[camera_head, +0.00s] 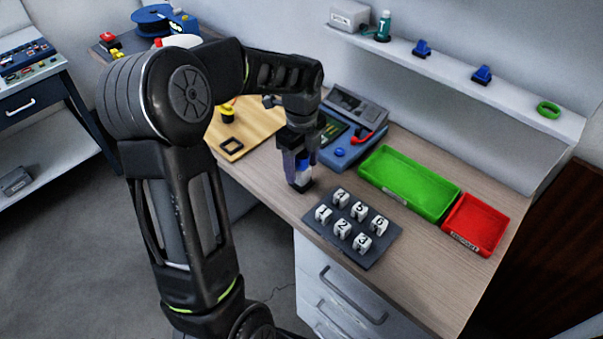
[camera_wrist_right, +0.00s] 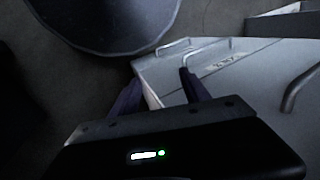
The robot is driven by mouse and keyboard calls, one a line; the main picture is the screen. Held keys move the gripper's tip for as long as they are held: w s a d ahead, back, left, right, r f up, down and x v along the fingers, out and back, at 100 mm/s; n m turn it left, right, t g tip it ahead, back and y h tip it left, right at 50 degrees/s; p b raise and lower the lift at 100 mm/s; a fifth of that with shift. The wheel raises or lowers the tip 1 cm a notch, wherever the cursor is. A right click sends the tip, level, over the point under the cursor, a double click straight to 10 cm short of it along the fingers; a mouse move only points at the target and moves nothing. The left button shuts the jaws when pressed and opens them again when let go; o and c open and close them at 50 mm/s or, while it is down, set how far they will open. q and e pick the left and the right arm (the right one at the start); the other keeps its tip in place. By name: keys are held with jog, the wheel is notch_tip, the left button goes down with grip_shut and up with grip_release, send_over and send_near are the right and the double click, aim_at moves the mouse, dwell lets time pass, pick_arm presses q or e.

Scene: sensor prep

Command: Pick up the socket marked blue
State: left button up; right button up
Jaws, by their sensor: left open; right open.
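My left gripper (camera_head: 297,165) points down over the worktop, just left of the dark numbered block. A small blue-topped piece (camera_head: 303,165) with a dark lower part shows between and below its fingers, likely the socket marked blue. The fingers are around or just beside it; whether they touch it I cannot tell, and they partly hide it. The gripper is open. My right gripper (camera_wrist_right: 158,90) shows in the right wrist view, open and empty, in front of a white drawer cabinet.
A dark block (camera_head: 377,254) with several numbered white pieces stands right of the left gripper. Behind are a grey-blue device (camera_head: 352,150), a green tray (camera_head: 405,178) and a red tray (camera_head: 478,222). A wooden board (camera_head: 255,122) lies left. A shelf (camera_head: 455,75) runs above.

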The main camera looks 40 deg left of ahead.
pick_arm(q)
jog(key=shift+f, duration=0.95)
grip_shut()
dwell(0.3)
